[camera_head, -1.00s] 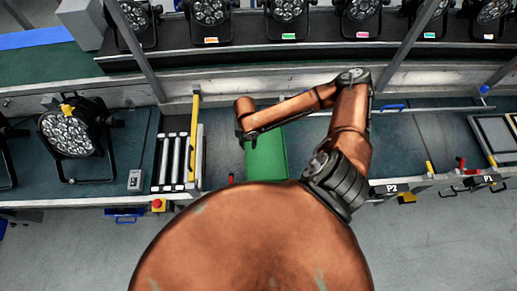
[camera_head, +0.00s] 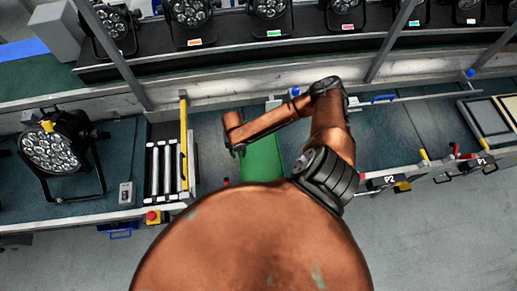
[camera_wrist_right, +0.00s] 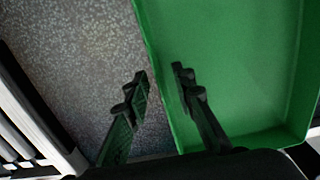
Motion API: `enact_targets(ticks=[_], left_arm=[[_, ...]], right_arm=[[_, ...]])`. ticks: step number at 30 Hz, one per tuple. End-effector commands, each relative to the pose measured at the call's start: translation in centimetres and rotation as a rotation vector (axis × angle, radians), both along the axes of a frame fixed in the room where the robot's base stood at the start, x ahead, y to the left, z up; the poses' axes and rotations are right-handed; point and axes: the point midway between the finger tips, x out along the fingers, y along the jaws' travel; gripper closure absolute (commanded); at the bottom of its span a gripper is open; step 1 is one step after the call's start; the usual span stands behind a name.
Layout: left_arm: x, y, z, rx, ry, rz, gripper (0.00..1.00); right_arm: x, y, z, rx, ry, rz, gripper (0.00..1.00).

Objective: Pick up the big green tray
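The big green tray (camera_head: 262,162) lies on the workbench in the middle of the head view, partly hidden behind my right arm and body. In the right wrist view the tray (camera_wrist_right: 245,65) fills the upper right, with its raised walls showing. My right gripper (camera_wrist_right: 160,76) is open at the tray's left wall. One finger is over the grey surface outside the wall, the other over the tray's inside. I cannot tell whether they touch it. In the head view only a small dark part of the right gripper (camera_head: 238,150) shows. My left gripper is not in view.
A roller section (camera_head: 166,170) and a yellow bar (camera_head: 184,140) are left of the tray. A par can (camera_head: 53,150) stands further left. More par cans (camera_head: 270,8) line the back shelf. Grey panels (camera_head: 490,122) lie at the right.

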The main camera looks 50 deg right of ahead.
Motion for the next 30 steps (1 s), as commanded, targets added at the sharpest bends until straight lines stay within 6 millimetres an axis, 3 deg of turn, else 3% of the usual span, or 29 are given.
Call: enact_targets(ticks=[6, 16, 30], left_arm=[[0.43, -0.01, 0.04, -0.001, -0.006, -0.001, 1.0], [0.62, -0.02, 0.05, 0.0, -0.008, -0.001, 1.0], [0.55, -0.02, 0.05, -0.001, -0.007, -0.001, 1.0]], right_arm=[[0.04, 0.0, -0.07, -0.001, -0.001, 0.0, 0.77], [0.04, 0.0, -0.04, 0.0, -0.001, 0.0, 1.0], [0.11, -0.03, 0.03, -0.001, -0.002, 0.0, 1.0]])
